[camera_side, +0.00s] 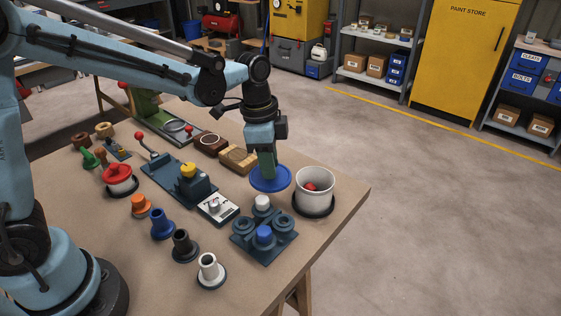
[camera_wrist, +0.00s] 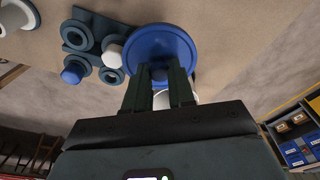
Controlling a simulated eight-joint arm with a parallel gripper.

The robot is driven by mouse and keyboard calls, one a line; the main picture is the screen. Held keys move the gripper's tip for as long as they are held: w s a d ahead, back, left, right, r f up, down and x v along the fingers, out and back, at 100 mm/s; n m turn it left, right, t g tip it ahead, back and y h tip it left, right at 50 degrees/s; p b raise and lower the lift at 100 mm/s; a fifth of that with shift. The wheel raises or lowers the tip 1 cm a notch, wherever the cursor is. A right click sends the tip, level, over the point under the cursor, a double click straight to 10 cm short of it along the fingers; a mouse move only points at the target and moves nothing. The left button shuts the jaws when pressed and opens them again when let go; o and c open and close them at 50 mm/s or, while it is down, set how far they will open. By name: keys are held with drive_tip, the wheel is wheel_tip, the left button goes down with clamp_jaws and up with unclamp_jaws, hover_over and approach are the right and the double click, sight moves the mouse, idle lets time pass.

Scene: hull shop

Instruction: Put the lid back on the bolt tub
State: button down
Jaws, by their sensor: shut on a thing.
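In the side view a blue round lid (camera_side: 270,180) hangs from my gripper (camera_side: 268,170), which is shut on it from above. The white tub (camera_side: 314,187) stands open just to the right, on a dark round base, with a red thing (camera_side: 310,187) inside. The lid is beside the tub's opening, not over it. In the wrist view the lid (camera_wrist: 160,55) lies flat in front of my fingers (camera_wrist: 160,80), and its knob shows between the tips. A small part of the white tub (camera_wrist: 161,100) shows behind the fingers; the rest is hidden.
A dark fixture (camera_side: 264,235) with several round sockets and white and blue pegs is near the lid. The table's right edge is close beyond the tub.

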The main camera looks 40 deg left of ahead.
drive_tip(key=s+d+r, duration=0.3)
drive_tip(key=d, duration=0.2)
drive_tip(key=w+d+r+n, duration=0.15)
drive_tip(key=w+r, duration=0.25)
drive_tip(key=w, duration=0.5)
wheel_tip(320, 180, down, 6)
drive_tip(key=shift+d+f, duration=0.15)
drive_tip(key=shift+d, duration=0.3)
drive_tip(key=shift+f, duration=0.2)
idle(1.7)
drive_tip(key=shift+c, duration=2)
unclamp_jaws()
drive_tip(key=shift+r, duration=0.1)
wheel_tip(320, 180, up, 7)
